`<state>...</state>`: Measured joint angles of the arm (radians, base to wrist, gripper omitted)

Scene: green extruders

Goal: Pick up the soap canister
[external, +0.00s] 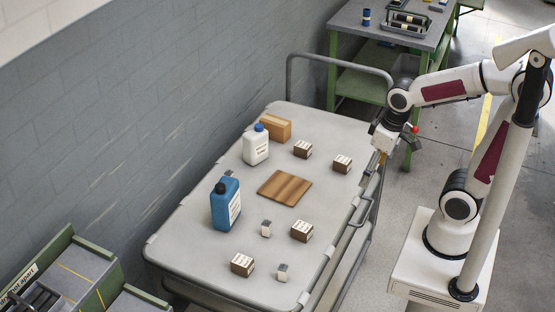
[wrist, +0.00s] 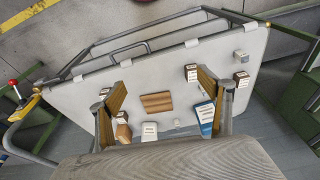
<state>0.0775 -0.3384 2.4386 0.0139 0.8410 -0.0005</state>
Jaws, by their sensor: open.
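Two canisters stand upright on the grey cart top. One is a white canister with a blue cap (external: 256,149), farther back; the other is a blue canister with a black cap (external: 225,205), nearer the camera. I cannot tell which holds soap. In the wrist view the white canister (wrist: 149,133) shows low between my fingers, and the blue canister (wrist: 206,112) is partly hidden by the right finger. My gripper (external: 381,160) is open and empty, above the cart's right edge and well apart from both canisters. Its spread fingers show in the wrist view (wrist: 163,84).
A flat wooden board (external: 285,188) lies mid-cart. A cardboard box (external: 276,129) stands behind the white canister. Several small brown-and-white boxes (external: 302,230) and small grey-white blocks (external: 266,229) are scattered around. A wall (external: 130,120) runs along the cart's left. A metal rail (external: 340,60) rises at the back.

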